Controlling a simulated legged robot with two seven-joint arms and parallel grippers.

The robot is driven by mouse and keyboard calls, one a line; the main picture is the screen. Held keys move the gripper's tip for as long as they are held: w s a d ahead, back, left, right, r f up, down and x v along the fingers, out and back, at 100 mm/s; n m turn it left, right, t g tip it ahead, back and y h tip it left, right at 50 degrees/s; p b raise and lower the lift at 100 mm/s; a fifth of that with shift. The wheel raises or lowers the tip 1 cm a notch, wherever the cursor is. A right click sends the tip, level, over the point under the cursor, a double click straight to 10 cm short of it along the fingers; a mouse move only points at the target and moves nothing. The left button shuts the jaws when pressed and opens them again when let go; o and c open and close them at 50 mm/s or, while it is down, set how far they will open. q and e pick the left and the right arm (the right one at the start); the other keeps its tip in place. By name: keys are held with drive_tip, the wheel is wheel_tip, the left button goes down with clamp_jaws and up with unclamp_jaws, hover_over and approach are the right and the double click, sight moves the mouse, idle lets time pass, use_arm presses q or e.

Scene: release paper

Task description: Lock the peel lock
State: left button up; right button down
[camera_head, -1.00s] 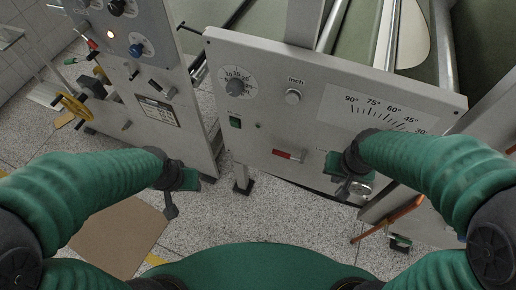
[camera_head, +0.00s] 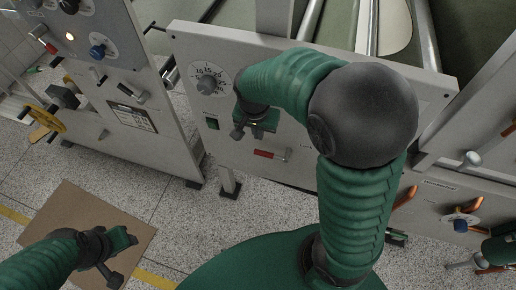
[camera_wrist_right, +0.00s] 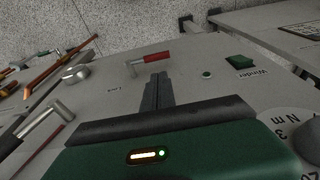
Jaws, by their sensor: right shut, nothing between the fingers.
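A small lever with a red grip (camera_head: 265,154) lies roughly level on the grey machine panel (camera_head: 215,150) in the head view. In the right wrist view, this red lever (camera_wrist_right: 155,58) is just beyond my fingertips, beside small print that seems to read "Lock". My right gripper (camera_head: 238,133) is just above and left of the lever in the head view, apart from it. Its fingers (camera_wrist_right: 156,80) are shut and empty in the right wrist view. My left gripper (camera_head: 118,262) hangs low over a brown board, away from the panel; its finger opening is unclear.
A round dial (camera_head: 207,84) and a green switch (camera_head: 211,123) are on the panel's left part. My right arm covers the panel's middle. A second machine panel (camera_head: 150,135) stands at left. A brown board (camera_head: 75,212) lies on the speckled floor. Orange handles (camera_head: 470,205) are at right.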

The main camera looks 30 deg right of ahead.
sight(262, 152)
drive_tip(key=f, duration=0.4)
drive_tip(key=w+d+f, duration=0.1)
drive_tip(key=f, duration=0.4)
drive_tip(key=d+f+b, duration=0.1)
drive_tip(key=f, duration=0.3)
drive_tip(key=shift+w+d+f, duration=0.15)
drive_tip(key=shift+w+f, duration=0.25)
use_arm(q)
drive_tip(key=shift+d+f, duration=0.15)
drive_tip(key=shift+f, duration=0.4)
use_arm(e)
drive_tip(key=shift+d, duration=0.1)
